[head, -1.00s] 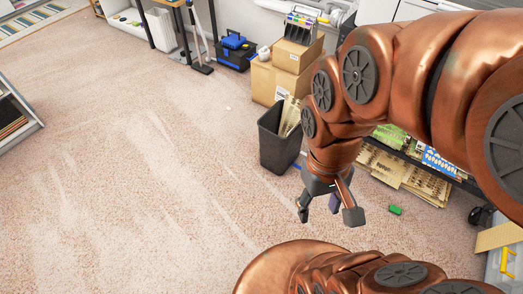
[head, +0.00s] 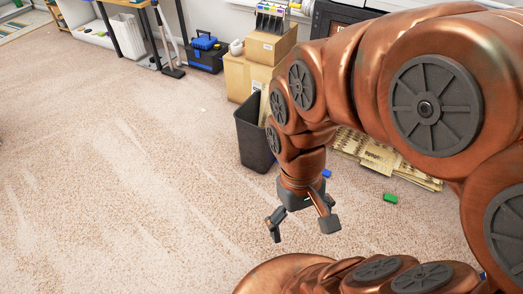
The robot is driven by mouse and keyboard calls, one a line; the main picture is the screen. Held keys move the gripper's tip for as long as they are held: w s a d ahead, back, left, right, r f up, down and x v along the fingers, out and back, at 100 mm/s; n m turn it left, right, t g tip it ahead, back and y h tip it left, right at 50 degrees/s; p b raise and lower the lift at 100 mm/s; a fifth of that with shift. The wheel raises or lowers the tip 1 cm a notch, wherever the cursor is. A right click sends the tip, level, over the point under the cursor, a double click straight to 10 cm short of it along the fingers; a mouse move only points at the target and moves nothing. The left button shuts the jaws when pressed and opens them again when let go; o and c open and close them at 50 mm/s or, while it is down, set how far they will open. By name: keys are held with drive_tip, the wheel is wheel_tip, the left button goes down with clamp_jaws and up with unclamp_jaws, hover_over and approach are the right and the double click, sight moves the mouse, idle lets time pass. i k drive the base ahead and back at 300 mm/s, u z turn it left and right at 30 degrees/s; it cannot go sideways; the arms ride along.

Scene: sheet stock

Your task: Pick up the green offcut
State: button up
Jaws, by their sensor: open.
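The green offcut (head: 390,198) is a small green block lying on the carpet to the right of my gripper in the head view. My gripper (head: 301,224) hangs fingers down, open and empty, with its fingers spread apart. The offcut is apart from it and a little farther back. Nothing covers the offcut.
A small blue block (head: 326,173) lies just behind my wrist. A dark bin (head: 255,138) stands behind my gripper, with cardboard boxes (head: 240,77) beyond. Flat tan sheets (head: 376,158) lie behind the offcut. The carpet (head: 120,190) at left is clear.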

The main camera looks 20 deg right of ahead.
sight(391, 198)
drive_tip(key=z, duration=2.15)
drive_tip(key=k, duration=1.15)
drive_tip(key=u, duration=1.05)
drive_tip(key=i, duration=1.8)
drive_tip(key=z, duration=0.5)
